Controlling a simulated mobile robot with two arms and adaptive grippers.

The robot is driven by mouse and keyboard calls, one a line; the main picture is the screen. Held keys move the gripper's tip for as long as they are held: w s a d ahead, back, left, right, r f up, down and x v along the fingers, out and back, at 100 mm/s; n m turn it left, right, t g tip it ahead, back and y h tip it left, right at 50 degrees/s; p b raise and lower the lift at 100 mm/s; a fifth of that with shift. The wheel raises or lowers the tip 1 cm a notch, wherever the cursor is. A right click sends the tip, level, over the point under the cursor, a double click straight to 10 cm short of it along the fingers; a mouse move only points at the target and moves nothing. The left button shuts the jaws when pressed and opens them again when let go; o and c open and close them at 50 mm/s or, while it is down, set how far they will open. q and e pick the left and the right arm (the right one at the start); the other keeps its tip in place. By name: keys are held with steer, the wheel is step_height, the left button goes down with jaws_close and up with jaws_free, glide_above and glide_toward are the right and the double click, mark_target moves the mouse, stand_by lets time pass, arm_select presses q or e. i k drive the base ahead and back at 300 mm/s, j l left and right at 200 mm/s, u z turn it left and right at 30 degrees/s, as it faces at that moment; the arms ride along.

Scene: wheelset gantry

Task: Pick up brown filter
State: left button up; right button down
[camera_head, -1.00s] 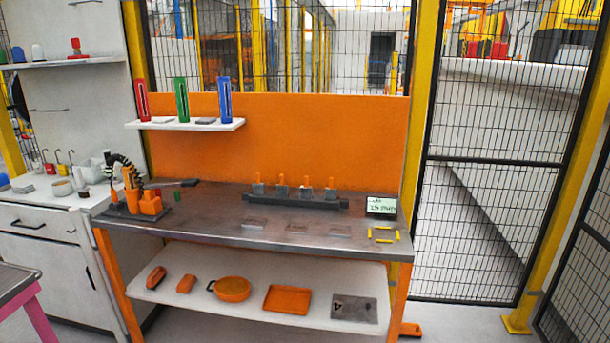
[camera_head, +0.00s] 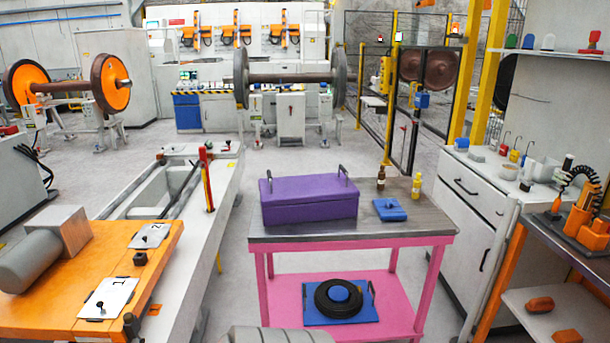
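I see a small dark brown bottle-shaped item (camera_head: 381,178) standing upright at the back of the pink cart's grey top. I cannot tell for sure that it is the brown filter; no other small brown item stands out. A similar yellow item (camera_head: 416,186) stands to its right. A blue block with a knob (camera_head: 389,209) lies just in front of it, and a purple box with two handles (camera_head: 309,200) is to its left. Neither of my grippers shows in the head view.
The pink cart (camera_head: 350,240) stands in the middle; its lower shelf holds a black ring (camera_head: 324,302) on a blue plate. An orange-topped bench (camera_head: 90,265) is at left. A white cabinet (camera_head: 470,225) and a workbench with orange legs (camera_head: 500,275) are at right.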

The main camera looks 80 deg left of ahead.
mark_target(380, 182)
steer(key=u, duration=2.1)
